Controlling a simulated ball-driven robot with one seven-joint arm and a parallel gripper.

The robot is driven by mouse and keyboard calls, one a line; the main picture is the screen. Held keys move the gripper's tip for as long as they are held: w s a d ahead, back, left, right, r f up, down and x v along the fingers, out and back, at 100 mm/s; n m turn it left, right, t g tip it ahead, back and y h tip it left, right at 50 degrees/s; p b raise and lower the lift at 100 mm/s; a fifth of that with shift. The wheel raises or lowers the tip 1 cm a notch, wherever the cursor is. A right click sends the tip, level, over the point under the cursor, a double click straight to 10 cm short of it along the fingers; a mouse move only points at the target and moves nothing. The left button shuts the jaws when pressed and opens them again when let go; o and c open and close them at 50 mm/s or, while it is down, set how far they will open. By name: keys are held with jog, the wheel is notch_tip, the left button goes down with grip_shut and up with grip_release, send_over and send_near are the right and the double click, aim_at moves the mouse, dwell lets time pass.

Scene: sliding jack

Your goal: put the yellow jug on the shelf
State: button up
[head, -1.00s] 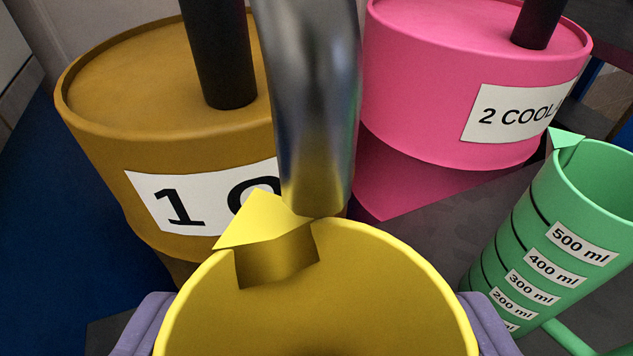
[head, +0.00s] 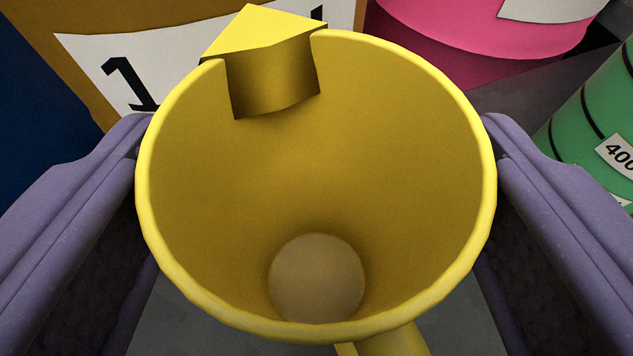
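The yellow jug (head: 420,130) stands large in the middle of the head view, seen from above into its open mouth. Its spout (head: 265,40) points up and left, and a bit of its handle (head: 397,340) shows at the bottom. A pale round patch (head: 317,278) lies at its bottom. My gripper (head: 317,165) has its purple fingers on either side of the jug, close against the rim's left and right edges. The rim hides the inner pads, so I cannot tell whether they press on it. No shelf can be made out.
A brown container (head: 190,15) with a white label stands behind the jug at the left. A pink container (head: 460,30) stands behind at the right. A green measuring jug (head: 582,140) is close to the right finger. Grey surface (head: 185,320) shows below.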

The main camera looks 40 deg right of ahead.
jog(key=shift+o, duration=1.1)
jog(key=shift+r, duration=0.2)
jog(key=p+v, duration=0.3)
jog(key=v, duration=0.9)
jog(key=shift+p, duration=0.4)
jog(key=shift+f, duration=0.1)
